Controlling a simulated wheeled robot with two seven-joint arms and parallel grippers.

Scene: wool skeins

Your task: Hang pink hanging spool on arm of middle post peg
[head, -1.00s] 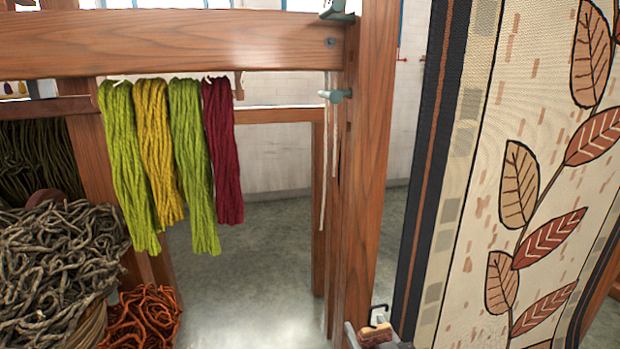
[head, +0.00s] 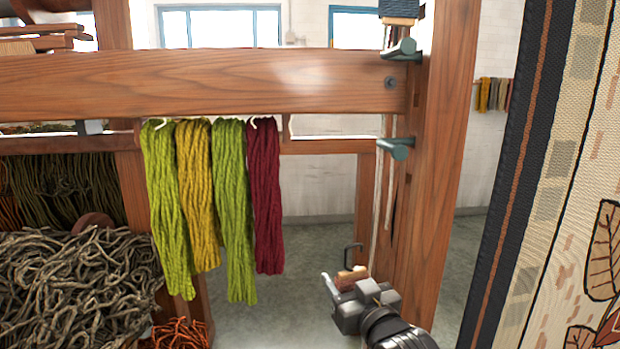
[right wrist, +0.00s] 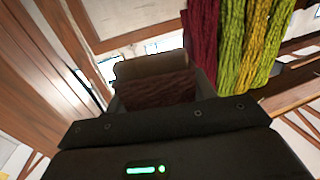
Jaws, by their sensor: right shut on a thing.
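My right gripper (head: 348,288) is at the lower middle of the head view, left of the upright wooden post (head: 441,170). It is shut on a small spool (head: 352,274) that looks brown and tan, with a dark hook above it. In the right wrist view the spool (right wrist: 158,92) shows dark reddish-brown winding between the fingers; pink is not clear. Two teal pegs are on the post: an upper one (head: 403,51) and a lower one (head: 397,148). The held spool is below the lower peg and apart from it. My left gripper is out of view.
A wooden beam (head: 200,84) crosses left of the post. Green, yellow and dark red skeins (head: 266,195) hang from it. A pale cord (head: 377,210) hangs beside the post. A patterned textile (head: 560,200) stands at right. Grey wool (head: 75,285) is piled lower left.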

